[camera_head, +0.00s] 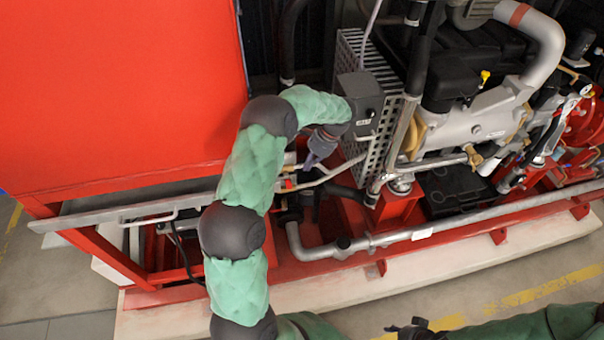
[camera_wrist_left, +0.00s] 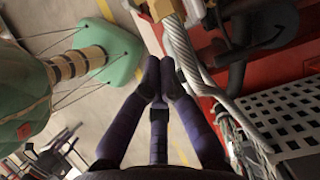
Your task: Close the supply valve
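My left gripper (camera_head: 313,160) hangs over the pipework at the edge of the red frame, just below the grey box. Its dark purple fingers also show in the left wrist view (camera_wrist_left: 161,82), tips drawn together with nothing visible between them. A brass fitting (camera_wrist_left: 163,9), perhaps part of the supply valve, lies beyond the fingertips, apart from them. Brass-coloured parts (camera_head: 289,160) also show beside the gripper in the head view. I cannot make out the valve's handle. My right gripper (camera_head: 416,331) is partly in view at the bottom edge; its fingers are unclear.
A large red panel (camera_head: 110,90) fills the upper left. A perforated metal guard (camera_head: 372,65) and the engine (camera_head: 490,110) stand to the right. A braided hose (camera_wrist_left: 187,58) runs close to the fingers. A grey pipe (camera_head: 400,240) crosses the front; open floor (camera_head: 40,280) lies lower left.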

